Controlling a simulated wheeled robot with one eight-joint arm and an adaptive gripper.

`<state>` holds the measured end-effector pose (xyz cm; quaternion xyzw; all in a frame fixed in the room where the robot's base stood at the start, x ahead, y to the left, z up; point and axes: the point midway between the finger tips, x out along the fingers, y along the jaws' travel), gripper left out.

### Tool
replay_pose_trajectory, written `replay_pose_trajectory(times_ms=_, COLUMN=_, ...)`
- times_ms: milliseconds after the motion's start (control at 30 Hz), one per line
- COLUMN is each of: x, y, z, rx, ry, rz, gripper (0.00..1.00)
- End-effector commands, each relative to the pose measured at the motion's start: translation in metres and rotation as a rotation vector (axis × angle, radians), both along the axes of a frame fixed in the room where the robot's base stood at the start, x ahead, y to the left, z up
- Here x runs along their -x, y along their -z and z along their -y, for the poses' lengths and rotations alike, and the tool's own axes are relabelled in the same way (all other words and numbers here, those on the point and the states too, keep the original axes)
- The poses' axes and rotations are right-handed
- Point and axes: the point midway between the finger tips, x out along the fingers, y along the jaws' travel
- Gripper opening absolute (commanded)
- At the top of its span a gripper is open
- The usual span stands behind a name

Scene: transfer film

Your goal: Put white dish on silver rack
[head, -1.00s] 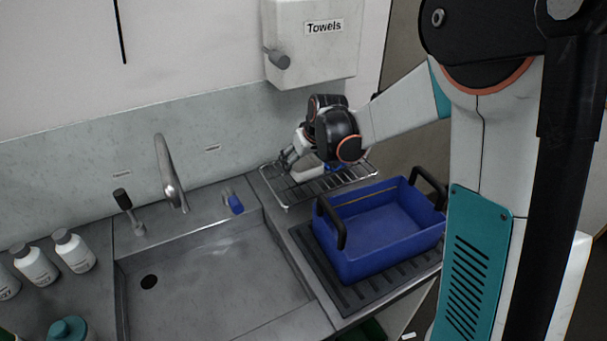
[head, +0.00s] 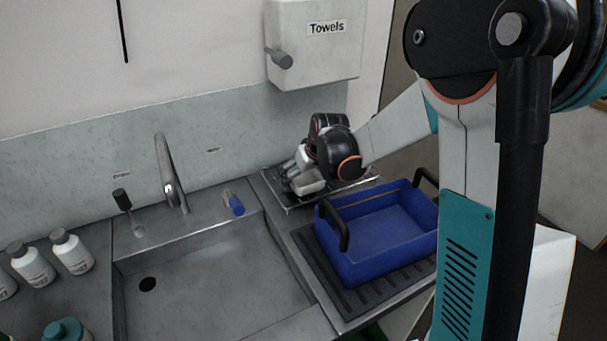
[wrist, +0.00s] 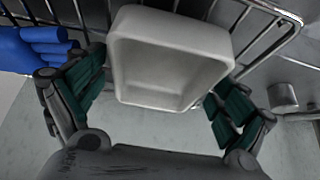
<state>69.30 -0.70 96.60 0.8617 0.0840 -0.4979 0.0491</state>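The white dish (head: 308,183) is a small rectangular tub at the silver rack (head: 290,208). In the wrist view the dish (wrist: 150,45) lies between the two green-padded fingers of my gripper (wrist: 158,78), tilted, with its hollow toward the camera. The rack's wires (wrist: 262,30) show behind the dish. Whether the dish touches the rack is unclear.
A blue tub (head: 365,262) with black handles stands on a dark ribbed mat right of the sink (head: 215,275). A blue glove-like item (wrist: 35,48) lies beside the rack wires. The tap (head: 168,170) and white bottles (head: 72,252) are left. A towel dispenser (head: 315,50) hangs above.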

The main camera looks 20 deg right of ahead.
Motion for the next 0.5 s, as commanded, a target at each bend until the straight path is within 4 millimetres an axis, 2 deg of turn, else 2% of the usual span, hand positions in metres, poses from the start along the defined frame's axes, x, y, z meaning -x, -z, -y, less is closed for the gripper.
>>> replay_pose_trajectory(times_ms=333, x=0.0, y=-0.003, z=0.0, rx=0.0, ry=0.0, rz=0.0, gripper=0.95)
replay_pose_trajectory(times_ms=500, x=0.009, y=-0.021, z=0.002, rx=0.0, ry=0.0, rz=0.0, gripper=0.95)
